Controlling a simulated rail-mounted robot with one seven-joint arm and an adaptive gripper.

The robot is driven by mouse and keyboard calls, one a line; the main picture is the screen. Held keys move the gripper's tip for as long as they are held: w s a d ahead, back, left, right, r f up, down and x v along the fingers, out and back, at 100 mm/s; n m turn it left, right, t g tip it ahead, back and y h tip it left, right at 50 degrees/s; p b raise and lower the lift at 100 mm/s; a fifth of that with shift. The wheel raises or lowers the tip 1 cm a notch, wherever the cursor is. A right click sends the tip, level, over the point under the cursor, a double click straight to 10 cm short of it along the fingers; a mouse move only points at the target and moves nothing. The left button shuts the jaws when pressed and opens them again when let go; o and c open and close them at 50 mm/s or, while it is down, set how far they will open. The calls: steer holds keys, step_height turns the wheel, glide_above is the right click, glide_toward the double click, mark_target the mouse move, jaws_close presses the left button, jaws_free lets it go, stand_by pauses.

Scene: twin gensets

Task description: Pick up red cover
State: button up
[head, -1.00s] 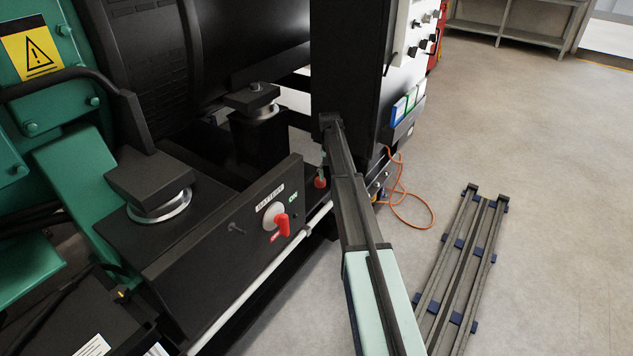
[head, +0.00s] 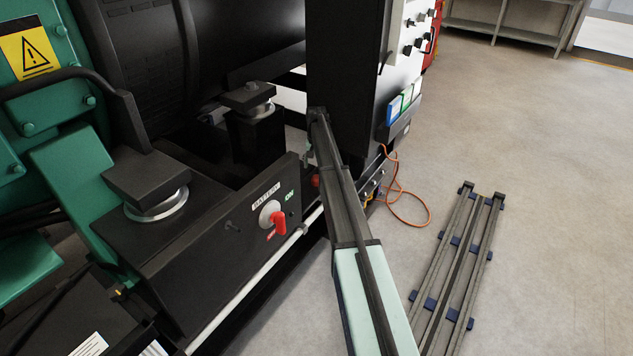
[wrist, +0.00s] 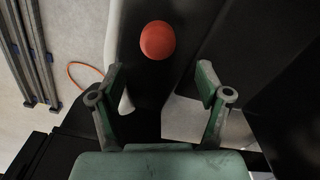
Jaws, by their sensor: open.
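A round red cover (wrist: 157,40) shows in the wrist view on a dark surface, just beyond and between my fingertips. My gripper (wrist: 160,82) is open and empty, with one finger on each side and a gap below the cover; the fingers do not touch it. In the head view a small part of a red thing (head: 315,181), likely the same cover, shows beside the battery panel's right end, partly hidden by my arm. My gripper's fingers are mostly hidden there.
The black battery panel (head: 225,250) carries a red rotary handle (head: 279,222). A white rail runs along its lower edge. A black control cabinet (head: 345,75) stands close behind my arm. An orange cable (head: 402,208) loops on the floor.

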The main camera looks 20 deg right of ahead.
mark_target(317, 176)
steer(key=shift+d+f, duration=0.15)
steer(key=shift+f, duration=3.1)
steer(key=c, duration=1)
